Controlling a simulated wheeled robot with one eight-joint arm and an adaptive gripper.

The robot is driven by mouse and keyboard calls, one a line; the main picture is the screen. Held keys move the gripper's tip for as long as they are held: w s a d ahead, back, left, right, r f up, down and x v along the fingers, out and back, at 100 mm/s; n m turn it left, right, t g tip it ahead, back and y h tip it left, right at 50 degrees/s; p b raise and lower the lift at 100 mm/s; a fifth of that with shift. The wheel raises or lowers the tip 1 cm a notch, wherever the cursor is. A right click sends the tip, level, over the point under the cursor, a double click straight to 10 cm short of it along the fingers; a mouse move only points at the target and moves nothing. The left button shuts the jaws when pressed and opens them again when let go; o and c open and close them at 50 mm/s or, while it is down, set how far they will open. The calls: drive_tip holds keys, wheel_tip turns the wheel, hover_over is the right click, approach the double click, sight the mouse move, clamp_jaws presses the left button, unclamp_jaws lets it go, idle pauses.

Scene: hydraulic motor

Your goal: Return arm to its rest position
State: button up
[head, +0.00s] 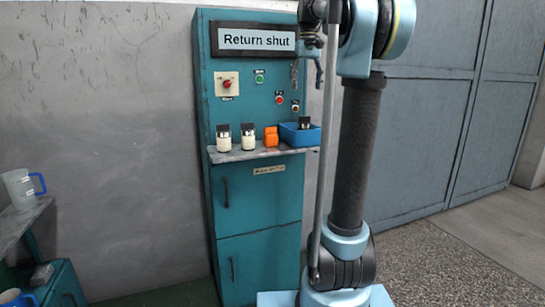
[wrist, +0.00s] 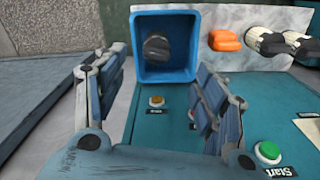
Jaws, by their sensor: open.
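My arm (head: 358,150) stands upright in front of the right side of the teal cabinet (head: 258,230) in the head view. My gripper (wrist: 160,62) is open in the wrist view, its two fingers apart with nothing between them. Beyond the fingers is the blue bin (wrist: 165,76), with a dark round part (wrist: 155,48) inside it. In the head view the gripper is small and partly hidden by my arm near the top, in front of the cabinet's right edge.
The cabinet's sign (head: 255,40) reads "Return shut". Its shelf (head: 236,155) holds two dark-topped white jars (head: 224,138), an orange part (head: 271,137) and the blue bin (head: 294,138). A green button (wrist: 268,152) is marked Start. A mug (head: 20,187) stands at left. Floor at right is clear.

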drive_tip(key=s+f, duration=1)
drive_tip(key=f, duration=0.4)
drive_tip(key=s+f+t, duration=0.1)
drive_tip(key=s+f, duration=1)
drive_tip(key=f, duration=0.3)
drive_tip(key=s+f+t, duration=0.1)
drive_tip(key=s+f, duration=1)
drive_tip(key=f, duration=0.3)
drive_tip(key=shift+s+f, duration=0.2)
drive_tip(key=shift+f, duration=0.15)
drive_tip(key=shift+w, duration=0.1)
